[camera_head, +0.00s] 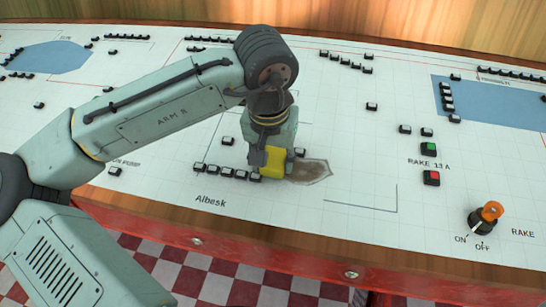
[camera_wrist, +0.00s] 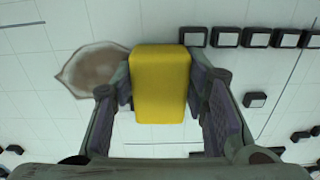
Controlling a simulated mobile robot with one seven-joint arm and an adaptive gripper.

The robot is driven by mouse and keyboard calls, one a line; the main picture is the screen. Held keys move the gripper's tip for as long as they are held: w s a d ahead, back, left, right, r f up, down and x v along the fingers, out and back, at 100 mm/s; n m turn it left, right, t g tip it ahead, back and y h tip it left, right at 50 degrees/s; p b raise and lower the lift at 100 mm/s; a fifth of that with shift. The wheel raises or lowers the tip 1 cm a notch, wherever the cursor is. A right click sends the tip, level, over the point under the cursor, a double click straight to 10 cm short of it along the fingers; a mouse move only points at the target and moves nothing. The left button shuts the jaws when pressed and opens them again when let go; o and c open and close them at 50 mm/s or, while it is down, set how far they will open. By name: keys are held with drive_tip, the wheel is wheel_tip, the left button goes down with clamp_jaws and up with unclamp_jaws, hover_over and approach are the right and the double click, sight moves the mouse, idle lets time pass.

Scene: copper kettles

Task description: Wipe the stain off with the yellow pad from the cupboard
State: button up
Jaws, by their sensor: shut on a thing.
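My gripper (camera_head: 270,160) is shut on the yellow pad (camera_head: 273,164) and points down at the white panel top. In the wrist view the pad (camera_wrist: 160,85) sits between the two fingers of my gripper (camera_wrist: 165,95). The stain (camera_head: 312,172) is a brownish-grey patch with a pointed end on the panel, just right of the pad in the head view. In the wrist view the stain (camera_wrist: 90,70) lies left of the pad, its near edge partly behind the pad and finger. I cannot tell whether the pad touches the panel.
A row of black-framed buttons (camera_head: 227,173) runs left of the pad, close to it. A green button (camera_head: 428,149), a red button (camera_head: 431,178) and an orange-handled rotary switch (camera_head: 485,217) stand on the right. Right of the stain is clear panel.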

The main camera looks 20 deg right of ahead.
sight(332, 180)
drive_tip(key=shift+f, duration=0.15)
drive_tip(key=shift+s+d+p, duration=0.15)
drive_tip(key=shift+s+d, duration=0.25)
drive_tip(key=shift+d, duration=0.25)
drive_tip(key=shift+s+d+p, duration=0.15)
drive_tip(key=shift+s+d, duration=0.25)
drive_tip(key=shift+d, duration=0.2)
drive_tip(key=shift+s+d+f+p, duration=0.1)
drive_tip(key=shift+s+d+p, duration=0.05)
drive_tip(key=shift+s+d, duration=0.45)
drive_tip(key=shift+s+d+p, duration=0.1)
drive_tip(key=shift+s+d, duration=0.3)
drive_tip(key=shift+d, duration=0.45)
drive_tip(key=shift+s+d+f+p, duration=0.1)
drive_tip(key=shift+s+d+p, duration=0.05)
drive_tip(key=shift+s+d, duration=0.45)
drive_tip(key=shift+s+d+r+p, duration=0.15)
drive_tip(key=shift+s+d, duration=0.2)
drive_tip(key=shift+d, duration=0.25)
drive_tip(key=shift+s+d+f+p, duration=0.15)
drive_tip(key=shift+s+d, duration=0.2)
drive_tip(key=shift+d, duration=0.2)
drive_tip(key=shift+s+d+r+p, duration=0.15)
drive_tip(key=shift+s+d, duration=0.2)
drive_tip(key=shift+d, duration=0.25)
drive_tip(key=shift+r, duration=0.1)
drive_tip(key=shift+p, duration=0.3)
